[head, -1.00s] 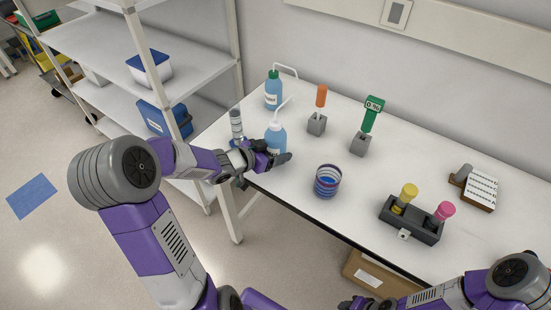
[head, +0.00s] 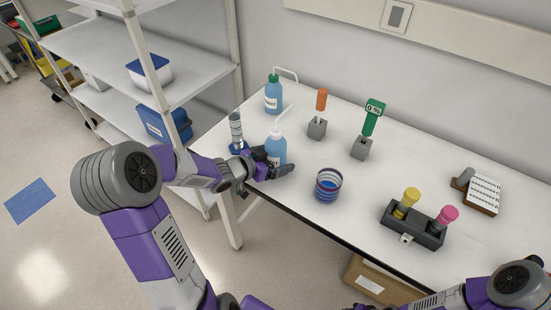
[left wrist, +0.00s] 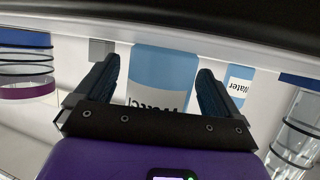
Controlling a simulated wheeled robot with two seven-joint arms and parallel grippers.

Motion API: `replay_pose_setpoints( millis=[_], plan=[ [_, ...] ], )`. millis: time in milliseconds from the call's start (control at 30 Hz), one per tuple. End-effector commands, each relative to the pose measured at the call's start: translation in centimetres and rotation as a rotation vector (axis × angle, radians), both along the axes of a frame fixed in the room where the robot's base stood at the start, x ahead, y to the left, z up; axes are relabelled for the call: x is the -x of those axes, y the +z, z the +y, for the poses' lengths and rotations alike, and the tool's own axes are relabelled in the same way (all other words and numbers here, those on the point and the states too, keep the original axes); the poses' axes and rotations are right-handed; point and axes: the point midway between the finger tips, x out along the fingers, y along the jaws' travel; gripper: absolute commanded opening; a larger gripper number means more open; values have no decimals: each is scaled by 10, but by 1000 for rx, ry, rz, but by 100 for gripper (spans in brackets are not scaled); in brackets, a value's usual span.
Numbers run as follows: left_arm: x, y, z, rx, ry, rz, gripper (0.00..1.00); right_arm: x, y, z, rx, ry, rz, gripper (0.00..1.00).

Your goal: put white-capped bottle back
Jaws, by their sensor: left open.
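The white-capped bottle (head: 276,149) is blue with a bent white nozzle and stands upright near the left end of the bench. My left gripper (head: 278,170) is low at the bottle's front side and hides its lower part. In the left wrist view the bottle (left wrist: 163,72), with its large label, shows between the two open fingers of the gripper (left wrist: 158,85), with a gap on each side.
A green-capped bottle (head: 273,96) stands behind. A grey cylinder on a blue base (head: 236,132) is left of the gripper, a striped cup (head: 328,186) right. Pipettes in grey holders and a dark rack (head: 412,226) stand farther right. The bench's front edge runs close below the gripper.

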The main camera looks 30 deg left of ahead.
Motion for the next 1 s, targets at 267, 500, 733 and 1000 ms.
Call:
replay_pose_setpoints(
  millis=[267, 500, 733, 1000],
  plan=[
    [26, 18, 10, -3, 3, 1, 96, 0, 17, 0, 0, 0, 0, 43],
    [72, 38, 26, -3, 4, 1, 96, 0, 38, 0, 0, 0, 0, 43],
    [99, 48, 35, -1, 2, 1, 96, 0, 48, 0, 0, 0, 0, 43],
    [105, 49, 37, 0, 0, 0, 96, 0, 49, 0, 0, 0, 0, 43]
  ],
)
